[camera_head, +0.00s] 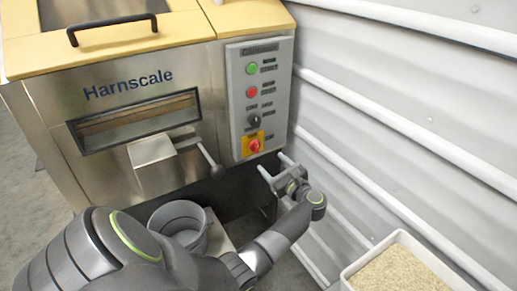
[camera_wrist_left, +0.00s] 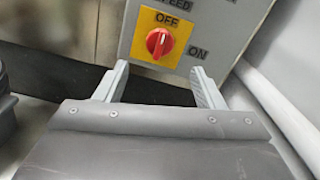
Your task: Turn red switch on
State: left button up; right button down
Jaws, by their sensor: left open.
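The red rotary switch (camera_head: 255,146) sits on a yellow plate (camera_head: 245,139) low on the grey control panel (camera_head: 262,80). In the left wrist view the red switch (camera_wrist_left: 160,42) shows close up, with OFF above it and ON at its lower right. Its grip bar stands roughly upright, toward OFF. My left gripper (camera_head: 272,163) is open and empty, just below and to the right of the switch in the head view. In the left wrist view the fingertips (camera_wrist_left: 160,70) are spread on either side below the switch, apart from it. My right gripper is not in view.
Above the switch are a black knob (camera_head: 254,120), a red button (camera_head: 251,92) and a green button (camera_head: 251,68). A lever (camera_head: 210,160) sticks out left of the panel. A grey bucket (camera_head: 181,222) stands below. A corrugated wall (camera_head: 400,100) rises close on the right, by a tray of grain (camera_head: 347,273).

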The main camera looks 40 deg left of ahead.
aim_at(258, 149)
pick_arm(q)
jog(key=x, duration=0.9)
jog(key=shift+a+f, duration=0.1)
jog(key=shift+a, duration=0.15)
jog(key=shift+c, duration=0.4)
jog(key=c, duration=0.9)
